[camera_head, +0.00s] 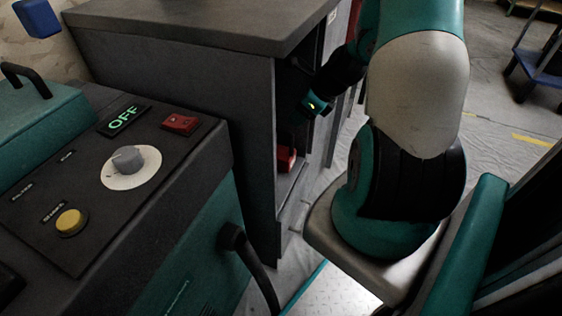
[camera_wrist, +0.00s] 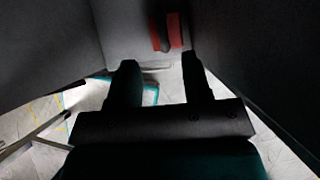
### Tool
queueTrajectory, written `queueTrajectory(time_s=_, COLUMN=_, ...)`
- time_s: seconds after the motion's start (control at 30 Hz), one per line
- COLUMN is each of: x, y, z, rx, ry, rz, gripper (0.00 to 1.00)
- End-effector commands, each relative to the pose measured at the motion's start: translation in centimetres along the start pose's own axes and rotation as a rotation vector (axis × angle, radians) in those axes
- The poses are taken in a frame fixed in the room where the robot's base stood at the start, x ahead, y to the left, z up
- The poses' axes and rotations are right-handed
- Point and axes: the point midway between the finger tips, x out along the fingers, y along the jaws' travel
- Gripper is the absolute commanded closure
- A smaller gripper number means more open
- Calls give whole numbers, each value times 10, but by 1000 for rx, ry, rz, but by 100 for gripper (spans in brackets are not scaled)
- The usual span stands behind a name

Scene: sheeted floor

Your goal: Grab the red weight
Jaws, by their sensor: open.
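The red weight (camera_head: 286,158) is inside the open side of the dark grey cabinet, partly hidden by the cabinet's edge. In the wrist view a red block (camera_wrist: 175,31) with a dark middle part stands on a grey surface, beyond the fingertips and right of centre. My gripper (camera_wrist: 158,72) is open, its two dark fingers apart with nothing between them. In the head view my arm reaches toward the cabinet opening, and my fingers are hidden there. The gripper is apart from the red weight.
The grey cabinet (camera_head: 185,16) has walls close on both sides of my gripper in the wrist view. A control panel with a dial (camera_head: 128,160), yellow button (camera_head: 70,221) and red switch (camera_head: 180,123) stands at the left. A blue cart (camera_head: 540,62) is far right.

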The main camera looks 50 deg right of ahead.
Motion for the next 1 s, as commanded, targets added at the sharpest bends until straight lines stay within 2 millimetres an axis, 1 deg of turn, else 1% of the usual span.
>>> queueTrajectory(time_s=0.03, x=16, y=0, z=-2, rx=-2, ry=1, rz=4, gripper=55)
queueTrajectory(time_s=0.1, x=27, y=0, z=-2, rx=-2, ry=0, rz=2, gripper=55)
queueTrajectory(time_s=0.2, x=39, y=1, z=-1, rx=-2, ry=0, rz=3, gripper=55)
queueTrajectory(time_s=0.43, x=51, y=0, z=0, rx=-4, ry=-1, rz=2, gripper=55)
queueTrajectory(time_s=0.7, x=92, y=-1, z=-2, rx=-5, ry=1, rz=4, gripper=55)
queueTrajectory(time_s=0.8, x=97, y=-1, z=0, rx=-5, ry=0, rz=2, gripper=55)
queueTrajectory(time_s=0.97, x=96, y=-1, z=0, rx=-4, ry=0, rz=2, gripper=55)
queueTrajectory(time_s=1.0, x=96, y=-1, z=0, rx=-4, ry=0, rz=2, gripper=60)
